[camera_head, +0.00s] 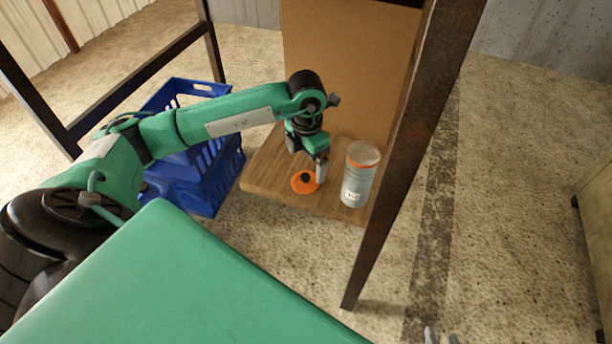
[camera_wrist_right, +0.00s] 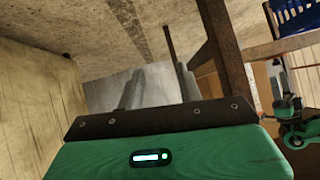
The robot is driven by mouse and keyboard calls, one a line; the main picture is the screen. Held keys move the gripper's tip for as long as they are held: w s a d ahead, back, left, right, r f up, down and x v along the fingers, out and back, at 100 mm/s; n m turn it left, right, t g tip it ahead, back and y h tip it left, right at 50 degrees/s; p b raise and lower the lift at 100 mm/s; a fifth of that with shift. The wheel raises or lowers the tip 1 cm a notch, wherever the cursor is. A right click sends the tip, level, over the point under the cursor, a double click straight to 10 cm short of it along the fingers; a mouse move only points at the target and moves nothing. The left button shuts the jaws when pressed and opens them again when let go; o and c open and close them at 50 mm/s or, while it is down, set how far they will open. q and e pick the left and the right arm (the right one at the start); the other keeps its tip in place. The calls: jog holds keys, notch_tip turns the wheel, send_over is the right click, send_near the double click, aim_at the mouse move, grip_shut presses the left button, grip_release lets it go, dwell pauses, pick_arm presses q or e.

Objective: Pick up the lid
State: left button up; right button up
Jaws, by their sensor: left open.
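The orange lid (camera_head: 299,187) with a dark knob lies flat on the wooden shelf board (camera_head: 262,170). My left gripper (camera_head: 308,165) is open and points down just above the lid. One finger partly covers the lid's right edge; I cannot tell whether it touches. A clear jar (camera_head: 358,180) with an orange band near its top and a small label stands upright to the right of the lid. My right gripper (camera_wrist_right: 158,90) is open and empty in the right wrist view. Only its fingertips (camera_head: 441,337) show at the bottom of the head view.
A dark metal rack post (camera_head: 405,165) rises just right of the jar. A brown panel (camera_head: 345,70) stands behind the board. Blue crates (camera_head: 205,170) sit on the floor to the left. A wooden cabinet (camera_head: 598,215) is at the right edge. The floor right of the post is clear.

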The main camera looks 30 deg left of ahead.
aim_at(307, 175)
pick_arm(q)
notch_tip(307, 175, down, 5)
jog(key=shift+d+r+b, duration=0.1)
jog(key=shift+d+b, duration=0.05)
jog(key=shift+b, duration=0.25)
jog(key=shift+f, duration=0.55)
pick_arm(e)
jog(key=shift+w+a+r+t+y, duration=0.1)
jog(key=shift+a+t+y, duration=0.1)
jog(key=shift+a+t, duration=0.2)
jog(key=shift+w+a+r+t+y, duration=0.1)
jog(key=shift+a+t+y, duration=0.15)
jog(key=shift+a, duration=0.2)
pick_arm(q)
jog(key=c, duration=1)
jog(key=shift+c, duration=0.2)
jog(key=shift+r, duration=0.1)
